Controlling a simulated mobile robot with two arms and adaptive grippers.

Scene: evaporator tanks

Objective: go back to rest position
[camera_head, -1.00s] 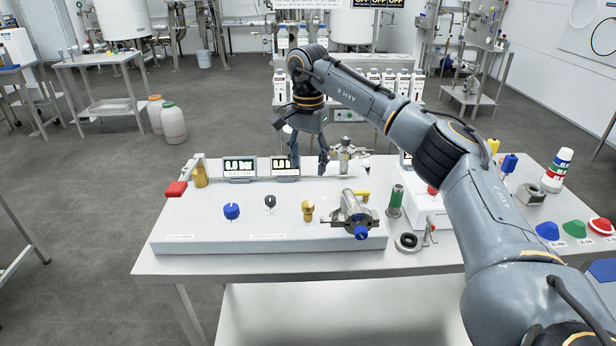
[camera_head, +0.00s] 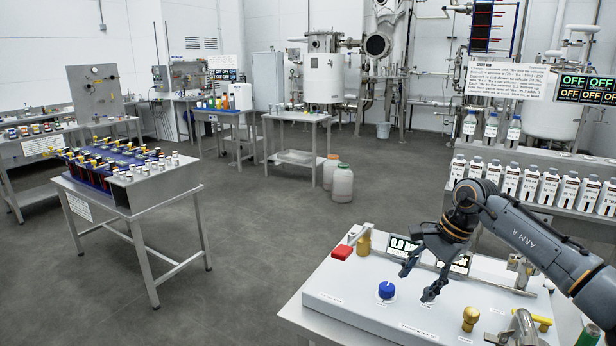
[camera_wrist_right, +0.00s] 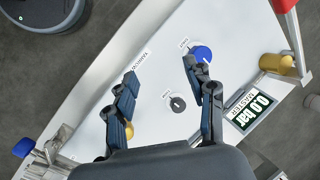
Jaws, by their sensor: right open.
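My right gripper (camera_head: 420,282) hangs open and empty above the white bench panel (camera_head: 350,297) in the head view, just right of a blue knob (camera_head: 386,290). It partly covers the lit displays (camera_head: 459,264) behind it. In the right wrist view its two fingers (camera_wrist_right: 160,70) are spread apart with nothing between the tips. The blue knob (camera_wrist_right: 202,53) shows beyond one finger, and a black knob (camera_wrist_right: 178,104) lies on the panel between the fingers. I cannot tell how high the fingers are above the panel. My left gripper is not in view.
The panel carries a red handle (camera_head: 342,252) and a brass knob (camera_head: 470,318). White bottles (camera_head: 529,185) stand on a rack behind the arm. At left is a metal table (camera_head: 139,209) with capped vials. Open grey floor (camera_head: 270,240) lies between the tables.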

